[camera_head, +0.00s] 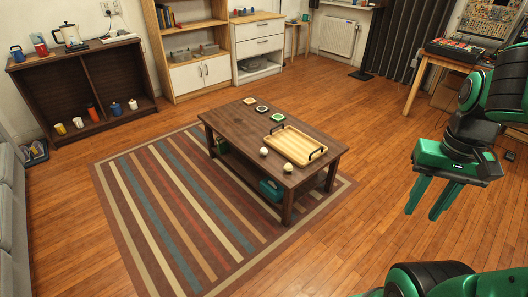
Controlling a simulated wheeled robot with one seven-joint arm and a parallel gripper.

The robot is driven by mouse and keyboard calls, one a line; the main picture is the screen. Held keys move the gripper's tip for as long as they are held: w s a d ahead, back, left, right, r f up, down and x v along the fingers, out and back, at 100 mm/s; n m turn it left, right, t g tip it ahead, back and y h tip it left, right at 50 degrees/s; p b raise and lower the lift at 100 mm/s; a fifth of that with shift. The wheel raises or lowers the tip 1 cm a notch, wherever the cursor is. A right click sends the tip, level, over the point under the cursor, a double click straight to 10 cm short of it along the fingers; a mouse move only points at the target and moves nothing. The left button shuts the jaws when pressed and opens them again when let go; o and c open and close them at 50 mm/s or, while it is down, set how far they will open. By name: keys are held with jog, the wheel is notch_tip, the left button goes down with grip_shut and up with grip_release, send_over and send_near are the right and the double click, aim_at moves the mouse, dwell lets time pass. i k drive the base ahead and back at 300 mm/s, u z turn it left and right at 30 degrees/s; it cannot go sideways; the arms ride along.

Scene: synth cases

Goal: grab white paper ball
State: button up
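Two small white balls lie on the dark wooden coffee table (232,128), near its front edge. The left white ball (264,151) and the right white ball (288,167) are a little apart. They are too small to tell for sure which is crumpled paper. My green gripper (421,214) hangs at the right of the picture over the bare floor, well right of the table. Its two fingers point down and are spread apart, with nothing between them.
A light wooden tray (296,146) with dark handles sits beside the balls. A teal box (271,189) is on the lower shelf. A striped rug (180,215) lies underneath. Wooden floor is clear between table and gripper.

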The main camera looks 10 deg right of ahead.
aim_at(263, 151)
jog(key=z, duration=0.85)
jog(key=i, duration=1.5)
jog(key=u, duration=1.8)
